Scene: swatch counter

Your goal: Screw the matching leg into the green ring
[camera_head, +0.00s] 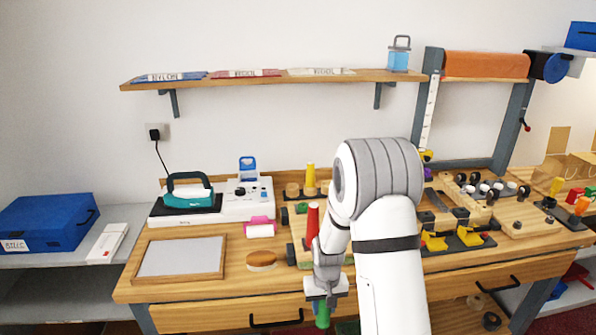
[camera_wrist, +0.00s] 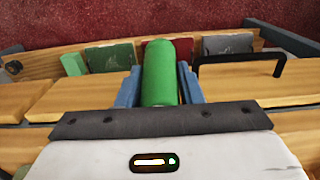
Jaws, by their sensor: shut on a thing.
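My gripper (camera_head: 323,296) is low at the front edge of the bench, shut on a green leg (camera_head: 322,316). In the wrist view the leg (camera_wrist: 160,72) stands between the two blue fingers of my gripper (camera_wrist: 159,88), its rounded end pointing away from the camera. A red leg (camera_head: 312,221) stands upright on the bench behind my gripper, and a yellow leg (camera_head: 310,177) stands farther back. A small green patch (camera_head: 302,209) shows near the red leg; I cannot tell whether it is the green ring. My arm hides part of the bench there.
A framed white board (camera_head: 137,262), a bun-like object (camera_head: 262,259) and a pink-edged roll (camera_head: 260,230) lie left of my gripper. A teal iron (camera_head: 190,192) stands behind them. Yellow clamps (camera_head: 434,241) and several knobs crowd the right. Drawer handles (camera_head: 276,322) protrude from the bench front.

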